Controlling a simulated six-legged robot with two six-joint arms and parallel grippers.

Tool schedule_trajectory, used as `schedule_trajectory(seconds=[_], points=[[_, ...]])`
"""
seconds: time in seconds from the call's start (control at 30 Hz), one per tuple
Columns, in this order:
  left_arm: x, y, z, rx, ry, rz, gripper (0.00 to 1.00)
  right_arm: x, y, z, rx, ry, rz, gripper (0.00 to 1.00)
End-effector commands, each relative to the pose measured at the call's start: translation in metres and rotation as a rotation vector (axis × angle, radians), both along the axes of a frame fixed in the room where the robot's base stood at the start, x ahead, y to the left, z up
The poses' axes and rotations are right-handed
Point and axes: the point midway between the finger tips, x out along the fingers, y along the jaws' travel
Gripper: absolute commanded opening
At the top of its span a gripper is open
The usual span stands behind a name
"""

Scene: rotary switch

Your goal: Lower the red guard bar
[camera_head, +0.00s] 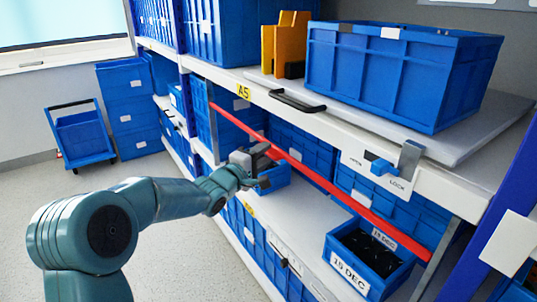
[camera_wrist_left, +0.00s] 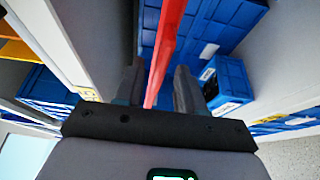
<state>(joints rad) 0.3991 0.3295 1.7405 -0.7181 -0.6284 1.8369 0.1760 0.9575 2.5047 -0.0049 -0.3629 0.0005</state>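The red guard bar (camera_head: 318,178) runs along the front of the shelf bay, below the upper shelf edge, from a post at the far left to a grey post at the lower right. My left gripper (camera_head: 268,163) is at the bar's left-middle part. In the left wrist view the red bar (camera_wrist_left: 163,55) shows between my two fingers (camera_wrist_left: 157,88), with gaps on both sides, so the gripper is open. I cannot tell how deep the bar lies between them. A blue rotary switch (camera_head: 382,167) sits on a white plate marked OPEN and LOCK, beside a grey bracket (camera_head: 410,158). My right gripper is not in view.
A black handle (camera_head: 297,101) sticks out of the upper shelf edge. A large blue crate (camera_head: 395,75) and yellow holders (camera_head: 284,45) stand on top. Blue bins, one labelled 15 DEC (camera_head: 348,273), fill the shelf behind and below the bar.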

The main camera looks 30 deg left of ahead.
Motion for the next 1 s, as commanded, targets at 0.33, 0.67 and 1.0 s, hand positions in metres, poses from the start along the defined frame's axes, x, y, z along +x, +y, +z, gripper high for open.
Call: schedule_trajectory(seconds=[0.33, 0.67, 1.0], points=[[0.030, -0.001, 0.000, 0.000, 0.000, -0.002, 0.38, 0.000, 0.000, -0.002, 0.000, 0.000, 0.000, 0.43], [0.029, 0.000, 0.000, 0.000, 0.000, -0.001, 0.00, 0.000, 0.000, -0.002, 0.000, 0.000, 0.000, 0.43], [0.029, 0.000, -0.016, 0.000, 0.003, -0.002, 0.00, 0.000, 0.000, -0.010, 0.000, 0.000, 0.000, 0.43]])
